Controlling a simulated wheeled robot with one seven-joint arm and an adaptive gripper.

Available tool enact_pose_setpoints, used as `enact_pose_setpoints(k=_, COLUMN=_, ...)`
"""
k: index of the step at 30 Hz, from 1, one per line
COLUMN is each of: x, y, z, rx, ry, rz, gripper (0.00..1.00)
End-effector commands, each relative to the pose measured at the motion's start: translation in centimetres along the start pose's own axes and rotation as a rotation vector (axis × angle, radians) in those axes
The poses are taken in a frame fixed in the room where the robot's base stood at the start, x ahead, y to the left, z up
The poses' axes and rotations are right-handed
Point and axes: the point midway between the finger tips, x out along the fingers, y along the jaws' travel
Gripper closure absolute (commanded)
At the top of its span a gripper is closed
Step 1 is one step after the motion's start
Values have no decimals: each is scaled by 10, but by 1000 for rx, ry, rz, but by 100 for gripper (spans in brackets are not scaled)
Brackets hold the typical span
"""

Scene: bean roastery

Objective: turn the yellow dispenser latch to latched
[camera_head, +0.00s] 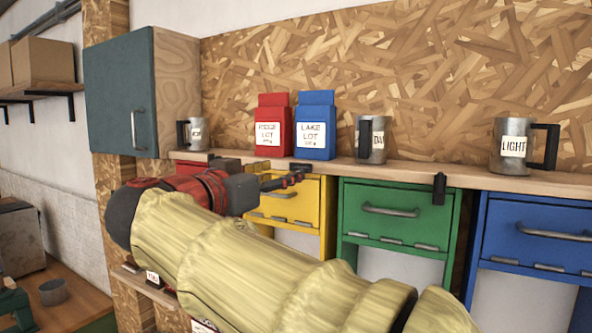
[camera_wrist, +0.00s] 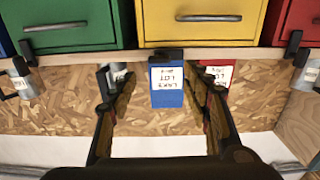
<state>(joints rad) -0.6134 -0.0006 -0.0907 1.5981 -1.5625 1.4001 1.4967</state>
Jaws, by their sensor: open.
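The yellow dispenser (camera_head: 297,210) has a drawer-like front with a grey handle, below the wooden shelf. It also shows in the upside-down wrist view (camera_wrist: 200,22). Its black latch (camera_wrist: 168,54) sits at the shelf edge and looks sideways, wider than tall. My gripper (camera_head: 284,180) is in front of the yellow dispenser's top edge. In the wrist view my gripper (camera_wrist: 160,84) is open and empty, with the latch ahead between its fingers. I cannot see any contact.
Green (camera_head: 392,218) and blue (camera_head: 533,236) dispensers stand to the right; the green one's latch (camera_head: 439,188) is upright. A red bag (camera_head: 272,126), a blue bag (camera_head: 315,126) and several metal mugs stand on the shelf (camera_head: 460,176) above. A teal cabinet (camera_head: 120,92) hangs at left.

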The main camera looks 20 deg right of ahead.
Motion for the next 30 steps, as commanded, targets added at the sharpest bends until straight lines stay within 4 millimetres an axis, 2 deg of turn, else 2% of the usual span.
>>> enact_pose_setpoints(k=15, x=67, y=1, z=-1, rx=4, ry=-1, rz=1, gripper=52)
enact_pose_setpoints(k=21, x=76, y=0, z=0, rx=4, ry=-2, rz=-1, gripper=52)
enact_pose_setpoints(k=27, x=77, y=0, z=1, rx=4, ry=-2, rz=-1, gripper=52)
enact_pose_setpoints(k=30, x=76, y=0, z=1, rx=4, ry=-2, rz=-1, gripper=56)
